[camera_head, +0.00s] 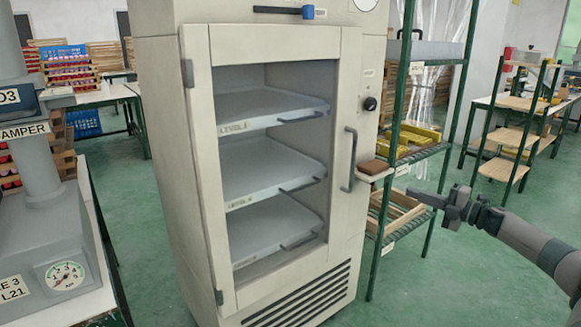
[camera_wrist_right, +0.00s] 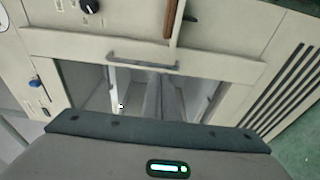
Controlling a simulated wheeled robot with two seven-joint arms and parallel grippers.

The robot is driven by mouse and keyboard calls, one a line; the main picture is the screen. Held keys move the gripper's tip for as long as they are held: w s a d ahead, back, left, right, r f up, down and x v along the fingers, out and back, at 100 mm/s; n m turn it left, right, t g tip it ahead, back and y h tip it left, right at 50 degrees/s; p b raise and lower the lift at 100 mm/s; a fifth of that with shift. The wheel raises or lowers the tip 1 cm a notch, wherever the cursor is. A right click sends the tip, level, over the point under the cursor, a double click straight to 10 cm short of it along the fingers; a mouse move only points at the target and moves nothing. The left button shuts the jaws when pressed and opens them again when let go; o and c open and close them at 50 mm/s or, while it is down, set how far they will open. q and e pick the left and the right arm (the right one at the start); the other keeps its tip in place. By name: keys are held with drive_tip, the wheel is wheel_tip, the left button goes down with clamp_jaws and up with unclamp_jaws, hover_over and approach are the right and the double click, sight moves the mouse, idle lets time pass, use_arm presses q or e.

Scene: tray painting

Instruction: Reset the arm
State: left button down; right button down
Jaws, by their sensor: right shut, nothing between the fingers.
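My right gripper (camera_head: 420,196) is at the right of the head view. Its arm comes in from the right edge. The gripper is shut, holds nothing, and points left toward the cabinet with a visible gap in the picture. The pale cabinet (camera_head: 170,120) stands in the middle, its windowed door closed, with several grey shelf trays inside. The cabinet (camera_wrist_right: 215,65) also fills much of the right wrist view, turned sideways, with its door handle (camera_wrist_right: 143,63) near the top. My left gripper is not in view.
A green-framed rack (camera_head: 402,85) with yellow and wooden trays stands right of the cabinet. A brown block (camera_head: 374,167) lies on a small ledge by the door handle. A machine with a gauge (camera_head: 65,275) stands at left. Green floor is open at lower right.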

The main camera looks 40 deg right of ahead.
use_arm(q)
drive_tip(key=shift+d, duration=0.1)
